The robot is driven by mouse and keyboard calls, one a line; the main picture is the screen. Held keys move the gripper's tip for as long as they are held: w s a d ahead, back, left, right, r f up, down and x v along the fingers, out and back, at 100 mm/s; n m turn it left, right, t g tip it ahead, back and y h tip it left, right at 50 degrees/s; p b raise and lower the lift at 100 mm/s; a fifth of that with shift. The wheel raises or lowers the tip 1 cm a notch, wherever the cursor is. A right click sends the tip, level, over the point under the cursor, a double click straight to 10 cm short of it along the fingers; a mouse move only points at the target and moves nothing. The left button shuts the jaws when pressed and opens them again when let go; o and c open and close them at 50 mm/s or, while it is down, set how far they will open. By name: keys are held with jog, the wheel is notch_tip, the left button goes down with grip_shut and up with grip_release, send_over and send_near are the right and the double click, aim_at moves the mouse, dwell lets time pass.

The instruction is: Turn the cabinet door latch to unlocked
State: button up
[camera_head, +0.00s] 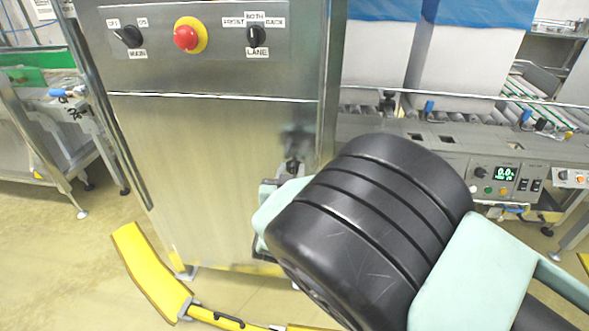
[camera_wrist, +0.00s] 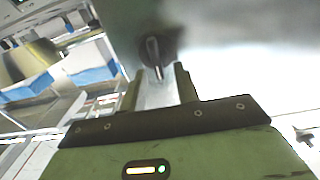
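The steel cabinet door (camera_head: 215,170) is closed below the switch panel. Its dark latch (camera_head: 292,167) sits near the door's right edge, with my arm just below and right of it. In the wrist view the latch (camera_wrist: 153,50) is a round dark knob with a narrow grip pointing roughly downward in the picture. My gripper (camera_wrist: 159,70) is open, its two fingers apart, with the grip's lower end between the fingertips. I cannot tell whether either finger touches it. In the head view my arm hides most of the gripper.
The panel above carries a main switch (camera_head: 129,36), a red stop button (camera_head: 186,37) and a lane switch (camera_head: 256,36). A conveyor machine with a control box (camera_head: 495,180) stands right. A yellow guard (camera_head: 150,272) lies on the floor at lower left.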

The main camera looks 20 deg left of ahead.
grip_shut()
